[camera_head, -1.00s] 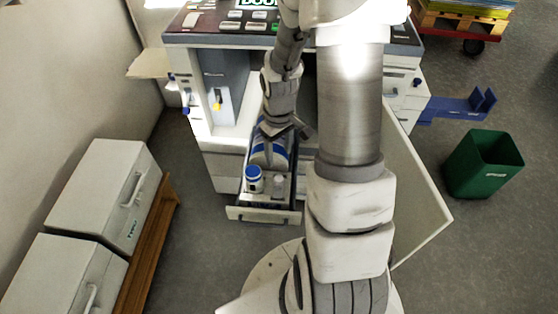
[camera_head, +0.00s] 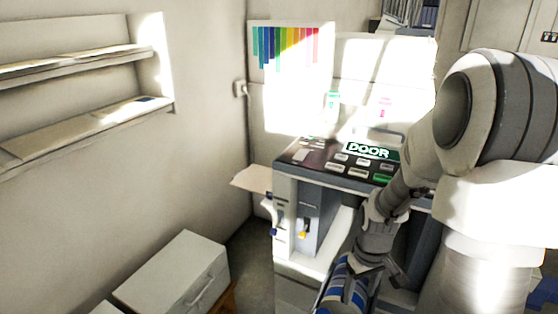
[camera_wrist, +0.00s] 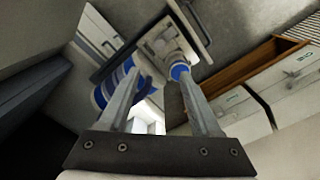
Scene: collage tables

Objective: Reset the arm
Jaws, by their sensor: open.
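My arm reaches down in front of the machine (camera_head: 325,172) in the head view. My gripper (camera_head: 372,266) is just above a blue-and-white striped container (camera_head: 343,288), cut off by the bottom edge. In the wrist view my gripper (camera_wrist: 158,82) has its two fingers apart, with nothing seen held between them. The striped container (camera_wrist: 108,88) shows left of the fingers, partly hidden by the left one.
A control panel marked DOOR (camera_head: 368,151) tops the machine. White cases (camera_head: 175,278) stand at lower left; in the wrist view they (camera_wrist: 240,105) sit by a wooden bench (camera_wrist: 232,70). Wall shelves (camera_head: 80,135) are at left.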

